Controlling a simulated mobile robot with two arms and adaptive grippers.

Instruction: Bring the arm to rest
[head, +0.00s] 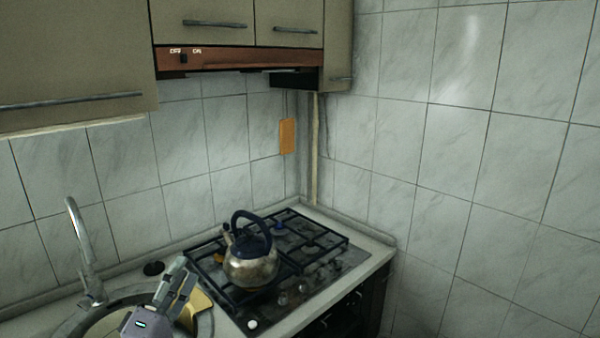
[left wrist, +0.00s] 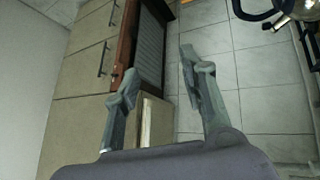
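My left gripper (head: 184,272) shows low in the head view, in front of the sink and left of the stove, pointing up. In the left wrist view its two fingers (left wrist: 158,66) stand apart with nothing between them, so it is open and empty. It is clear of the kettle (head: 251,266), a worn metal one with a dark handle that sits on the stove grate to its right. My right gripper is in neither view.
The gas stove (head: 318,272) fills the corner counter. A sink (head: 78,328) with a tall faucet (head: 80,240) is at the lower left. Cabinets (head: 75,55) and a brown range hood (head: 225,59) hang above. The air before the right tiled wall (head: 480,180) looks free.

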